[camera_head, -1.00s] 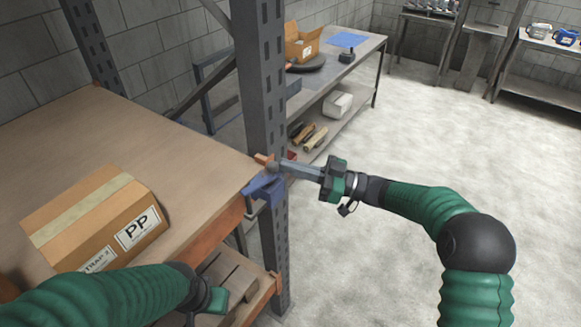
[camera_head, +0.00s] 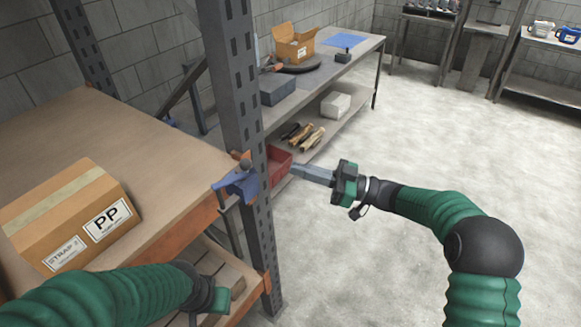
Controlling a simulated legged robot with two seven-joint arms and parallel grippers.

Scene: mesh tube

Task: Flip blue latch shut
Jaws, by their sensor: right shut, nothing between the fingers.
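The blue latch (camera_head: 237,183) sits at the right front corner of the wooden shelf, against the grey upright post. A dark round part and an orange piece (camera_head: 242,158) show at its top. My right gripper (camera_head: 294,170) is shut and empty, to the right of the post and apart from the latch. Its fingers point left toward the post. My left arm comes in at the lower left, and its gripper (camera_head: 226,297) is partly seen below the shelf edge; its fingers cannot be made out.
A cardboard box (camera_head: 70,215) marked PP stands on the wooden shelf (camera_head: 120,140). The perforated post (camera_head: 235,90) rises beside the latch. A red bin (camera_head: 278,163) shows behind the post. A grey workbench (camera_head: 325,68) stands at the back. The floor at right is clear.

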